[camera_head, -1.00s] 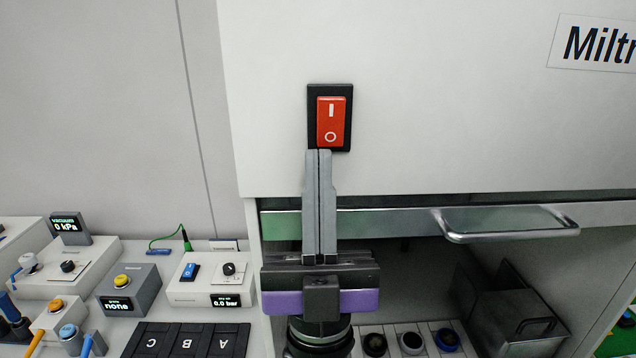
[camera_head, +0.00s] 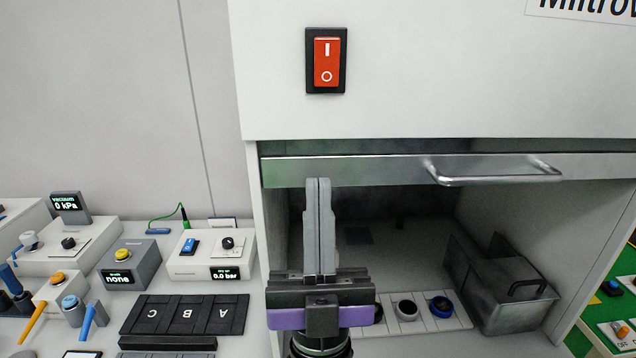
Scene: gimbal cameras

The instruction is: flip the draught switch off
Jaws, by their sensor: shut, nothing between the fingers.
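The draught switch (camera_head: 326,62) is a red rocker in a black frame on the white front panel of the hood, in the upper middle of the head view. It carries a white I mark at its top and an O mark at its bottom. Which half is pressed in is hard to tell from here. My gripper (camera_head: 318,182) is shut and empty, fingers pointing up.
The metal sash bar with a handle (camera_head: 490,176) crosses the hood front. A metal bin (camera_head: 515,297) stands inside at right, beside several round pots. At left are a blue-switch box (camera_head: 212,262), a yellow-button box (camera_head: 130,268) and a black A-B-C tray (camera_head: 185,315).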

